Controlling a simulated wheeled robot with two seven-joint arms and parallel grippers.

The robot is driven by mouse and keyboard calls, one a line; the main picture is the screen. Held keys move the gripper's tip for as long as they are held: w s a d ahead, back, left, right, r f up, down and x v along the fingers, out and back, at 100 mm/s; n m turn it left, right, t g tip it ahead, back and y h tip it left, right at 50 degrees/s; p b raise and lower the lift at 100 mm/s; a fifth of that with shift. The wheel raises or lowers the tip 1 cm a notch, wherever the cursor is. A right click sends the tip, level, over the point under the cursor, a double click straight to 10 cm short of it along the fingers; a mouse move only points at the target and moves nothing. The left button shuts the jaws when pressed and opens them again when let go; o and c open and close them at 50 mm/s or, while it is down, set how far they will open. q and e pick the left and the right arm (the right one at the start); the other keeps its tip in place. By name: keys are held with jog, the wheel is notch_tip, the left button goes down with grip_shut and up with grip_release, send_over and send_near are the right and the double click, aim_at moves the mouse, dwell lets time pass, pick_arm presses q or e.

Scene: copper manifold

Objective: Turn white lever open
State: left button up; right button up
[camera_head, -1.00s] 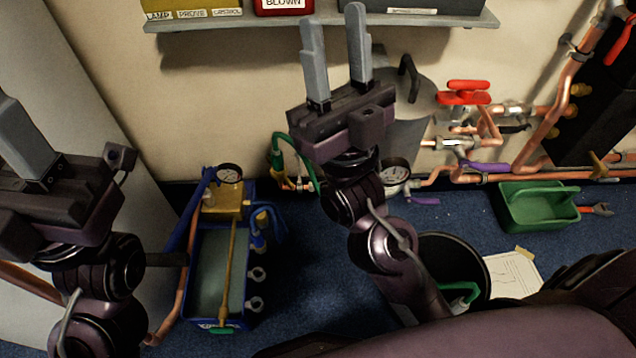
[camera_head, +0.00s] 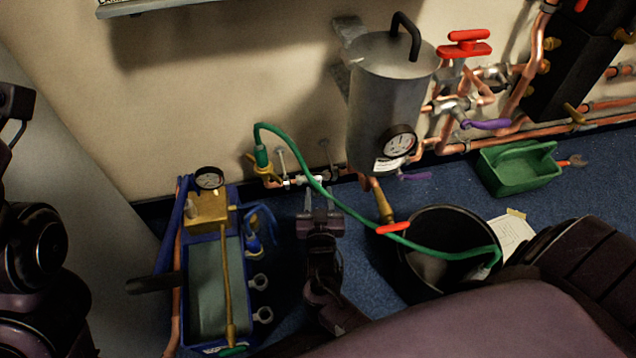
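A small whitish lever (camera_head: 306,180) shows on the low pipe fitting by the wall, between the yellow-handled valve and the grey tank; it is small and partly hard to make out. My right gripper (camera_head: 319,192) is low over the floor just in front of this fitting, its fingers pointing toward the wall. The fingers stand apart with nothing seen between them. Whether a finger touches the lever I cannot tell. My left arm shows only in part at the left edge; its fingers are out of view.
A green hose (camera_head: 345,207) arches from the yellow-handled valve (camera_head: 266,172) over my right gripper to the black bucket (camera_head: 440,215). The grey tank (camera_head: 385,100) with a gauge stands right. The blue test pump (camera_head: 215,270) stands left. A green tray (camera_head: 520,167) lies farther right.

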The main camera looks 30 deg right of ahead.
aim_at(318, 184)
jog(key=b+x, duration=0.1)
jog(key=x, duration=0.4)
jog(key=shift+b, duration=0.35)
grip_shut()
